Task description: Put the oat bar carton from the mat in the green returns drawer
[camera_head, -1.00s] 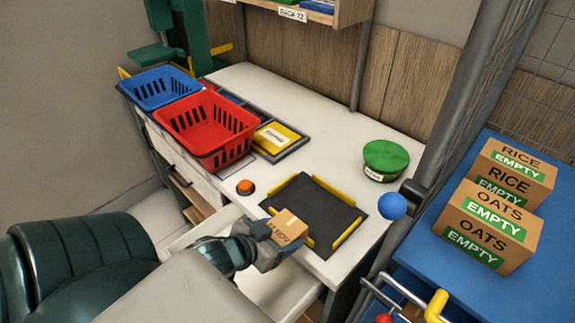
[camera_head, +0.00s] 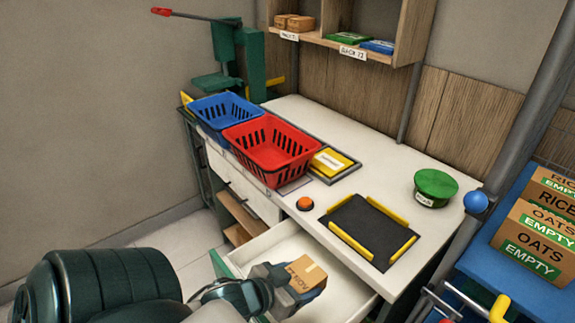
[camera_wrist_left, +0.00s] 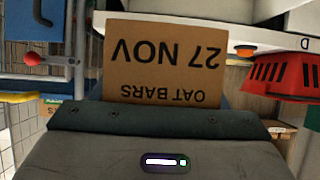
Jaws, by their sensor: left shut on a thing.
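The oat bar carton (camera_head: 305,273) is a small brown box held in my left gripper (camera_head: 290,284). In the left wrist view the carton (camera_wrist_left: 162,62) fills the space past the jaws and reads "OAT BARS" and "27 NOV" upside down. My left gripper is shut on it. In the head view the carton is over the open drawer (camera_head: 345,297), which has a white inside and a green front (camera_head: 222,264). I cannot tell how high above the drawer floor it is. The dark mat (camera_head: 362,228) with yellow edge strips is empty. My right gripper is not in view.
A red basket (camera_head: 270,150), a blue basket (camera_head: 215,112), an orange button (camera_head: 305,203) and a green round tub (camera_head: 435,187) stand on the white counter (camera_head: 300,118). Boxes marked rice and oats (camera_head: 540,240) stand on a blue surface at right.

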